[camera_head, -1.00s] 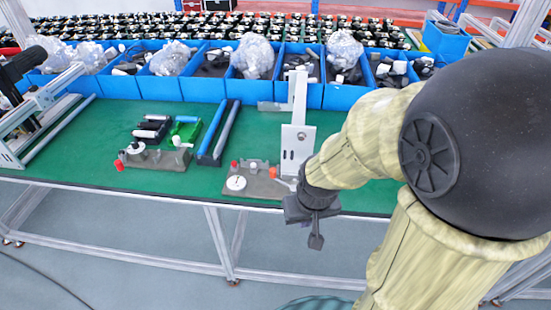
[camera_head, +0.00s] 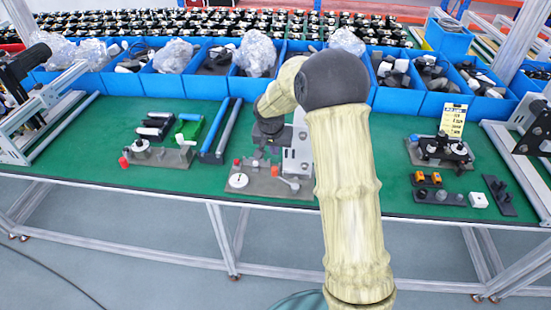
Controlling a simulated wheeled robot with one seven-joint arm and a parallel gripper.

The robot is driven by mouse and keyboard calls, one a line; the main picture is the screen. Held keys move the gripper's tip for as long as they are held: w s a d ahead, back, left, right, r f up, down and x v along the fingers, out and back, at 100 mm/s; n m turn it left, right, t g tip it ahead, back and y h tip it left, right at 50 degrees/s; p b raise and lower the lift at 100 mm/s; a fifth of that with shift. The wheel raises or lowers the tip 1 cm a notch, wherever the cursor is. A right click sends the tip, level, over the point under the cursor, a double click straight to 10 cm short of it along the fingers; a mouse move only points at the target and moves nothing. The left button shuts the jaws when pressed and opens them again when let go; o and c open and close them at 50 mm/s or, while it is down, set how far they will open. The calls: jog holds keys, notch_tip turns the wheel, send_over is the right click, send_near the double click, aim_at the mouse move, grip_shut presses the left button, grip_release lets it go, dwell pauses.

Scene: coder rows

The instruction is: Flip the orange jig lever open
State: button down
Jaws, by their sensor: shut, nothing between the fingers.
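The middle jig (camera_head: 255,187) is a grey-brown plate near the table's front edge, with a white disc, a red knob and an orange piece. The orange lever part (camera_head: 275,171) is small, on the right half of the plate, with a pale bar slanting down to the right beside it. My gripper (camera_head: 261,154) is shut and empty, pointing down just behind and left of the orange part. I cannot tell whether it touches the jig. My arm passes to the right of the jig and covers part of the white upright bracket (camera_head: 298,150).
Blue and black trays (camera_head: 222,135) lie behind. Blue bins (camera_head: 205,88) line the back. Another jig (camera_head: 440,150) and small parts sit at right. Green table (camera_head: 90,150) is bare at left.

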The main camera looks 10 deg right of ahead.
jog(key=shift+w+f, duration=0.2)
jog(key=shift+w, duration=0.55)
jog(key=p+x, duration=0.2)
jog(key=x, duration=0.8)
jog(key=shift+a, duration=0.1)
